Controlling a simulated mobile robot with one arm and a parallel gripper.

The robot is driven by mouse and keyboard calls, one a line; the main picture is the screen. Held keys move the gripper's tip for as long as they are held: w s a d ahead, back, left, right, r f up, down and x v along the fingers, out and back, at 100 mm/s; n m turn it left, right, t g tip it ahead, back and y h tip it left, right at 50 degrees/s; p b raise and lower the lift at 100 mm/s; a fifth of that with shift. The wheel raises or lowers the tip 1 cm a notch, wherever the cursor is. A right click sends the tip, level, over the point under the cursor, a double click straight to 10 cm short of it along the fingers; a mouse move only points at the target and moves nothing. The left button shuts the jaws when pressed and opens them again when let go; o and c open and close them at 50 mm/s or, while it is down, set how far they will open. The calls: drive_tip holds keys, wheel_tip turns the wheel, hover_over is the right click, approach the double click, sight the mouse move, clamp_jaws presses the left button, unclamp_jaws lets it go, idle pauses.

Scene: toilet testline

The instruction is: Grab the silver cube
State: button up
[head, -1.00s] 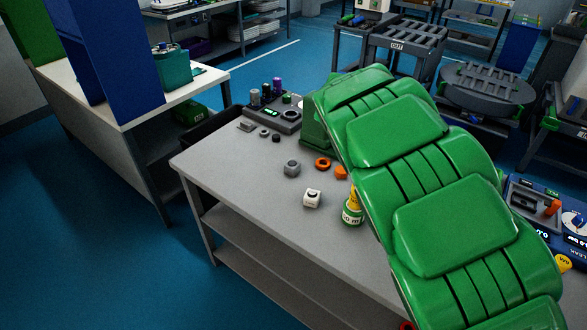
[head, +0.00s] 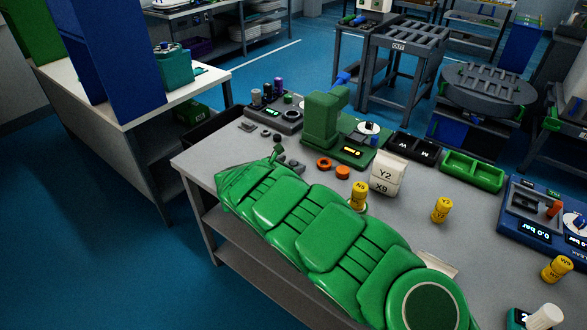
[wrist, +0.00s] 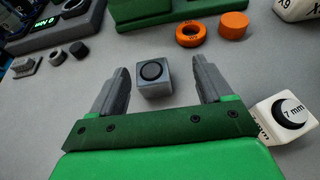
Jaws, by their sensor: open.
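The silver cube (wrist: 155,88) is a small grey block with a dark round ring on its top face. In the wrist view it sits on the grey table between the two grey fingers of my gripper (wrist: 160,68). The fingers are open, with a visible gap on both sides of the cube, and I see no contact.
A white "7 mm" cube (wrist: 285,118) lies just right of my gripper. An orange ring (wrist: 193,34) and orange piece (wrist: 233,24) lie beyond, right of the silver cube. A green machine (head: 322,125) stands behind. Small dark parts (wrist: 54,54) lie left.

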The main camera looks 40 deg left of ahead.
sight(294, 163)
drive_tip(key=shift+s+a+f, duration=0.5)
drive_tip(key=shift+s+a, duration=0.1)
drive_tip(key=shift+a, duration=0.05)
drive_tip(key=shift+w+f, duration=0.1)
drive_tip(key=shift+f+x, duration=0.1)
drive_tip(key=shift+x, duration=1.4)
drive_tip(key=shift+f+x, duration=0.15)
drive_tip(key=shift+x, duration=1.3)
drive_tip(key=shift+w+a+f, duration=0.1)
drive_tip(key=shift+w+f, duration=0.1)
drive_tip(key=shift+w, duration=0.45)
drive_tip(key=c, duration=1.1)
